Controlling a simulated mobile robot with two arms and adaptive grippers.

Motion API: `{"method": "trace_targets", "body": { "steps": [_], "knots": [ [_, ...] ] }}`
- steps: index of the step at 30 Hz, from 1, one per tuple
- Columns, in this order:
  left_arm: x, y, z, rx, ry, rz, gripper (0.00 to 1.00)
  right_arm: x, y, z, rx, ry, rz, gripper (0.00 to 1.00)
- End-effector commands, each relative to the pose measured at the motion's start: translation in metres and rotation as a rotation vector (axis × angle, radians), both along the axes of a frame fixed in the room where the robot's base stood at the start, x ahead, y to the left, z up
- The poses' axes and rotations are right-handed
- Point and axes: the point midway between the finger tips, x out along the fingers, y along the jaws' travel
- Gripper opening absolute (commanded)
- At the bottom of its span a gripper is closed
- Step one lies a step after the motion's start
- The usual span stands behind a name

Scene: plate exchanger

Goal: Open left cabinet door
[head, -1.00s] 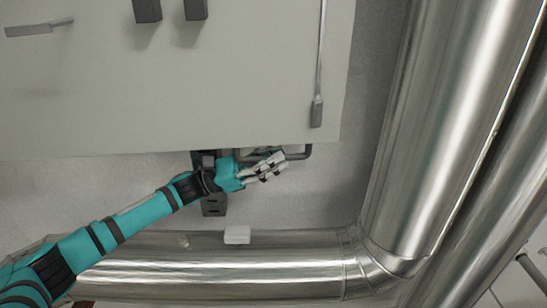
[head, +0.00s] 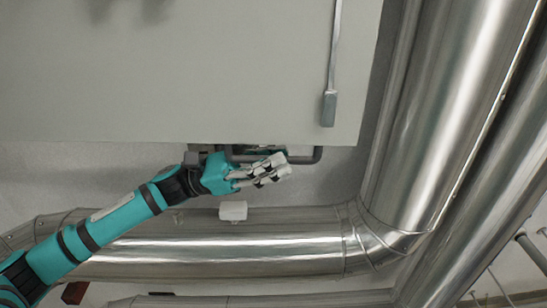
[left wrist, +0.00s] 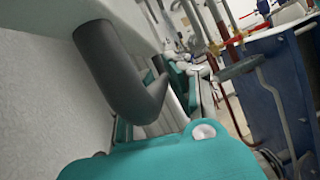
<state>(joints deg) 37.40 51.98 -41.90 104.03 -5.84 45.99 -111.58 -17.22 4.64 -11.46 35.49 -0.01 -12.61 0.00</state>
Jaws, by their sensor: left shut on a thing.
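A large pale grey cabinet door panel (head: 200,80) fills the upper part of the head view. A dark bent-tube handle (head: 316,155) sits at its lower edge, and it shows large in the left wrist view (left wrist: 118,75). My left gripper (head: 268,168), teal with pale fingers, is at this handle and shut on it. Its fingers hide part of the tube. The teal gripper body shows at the bottom of the left wrist view (left wrist: 165,160); its fingertips are not clear there. My right gripper is in neither view.
A shiny metal pipe (head: 230,245) runs below the arm and bends into a thick pipe (head: 450,110) on the right. A small white box (head: 233,211) is by the lower pipe. A thin rod (head: 335,45) lies along the panel. A blue unit (left wrist: 275,95) stands right in the wrist view.

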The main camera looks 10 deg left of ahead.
Motion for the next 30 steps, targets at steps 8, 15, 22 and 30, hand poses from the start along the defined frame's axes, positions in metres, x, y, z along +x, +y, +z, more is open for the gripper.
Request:
{"method": "trace_targets", "body": {
  "steps": [8,15,22,30],
  "knots": [
    [0.000,0.000,0.000,-0.001,0.000,-0.001,0.37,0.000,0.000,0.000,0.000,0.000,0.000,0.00],
    [0.000,0.003,-0.002,0.000,0.001,0.001,0.37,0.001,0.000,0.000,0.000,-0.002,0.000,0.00],
    [-0.004,0.037,-0.017,0.001,0.006,0.003,0.37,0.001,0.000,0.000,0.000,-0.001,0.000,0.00],
    [-0.011,0.088,-0.037,0.001,0.005,0.002,0.37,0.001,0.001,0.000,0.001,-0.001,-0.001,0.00]
  ]
}}
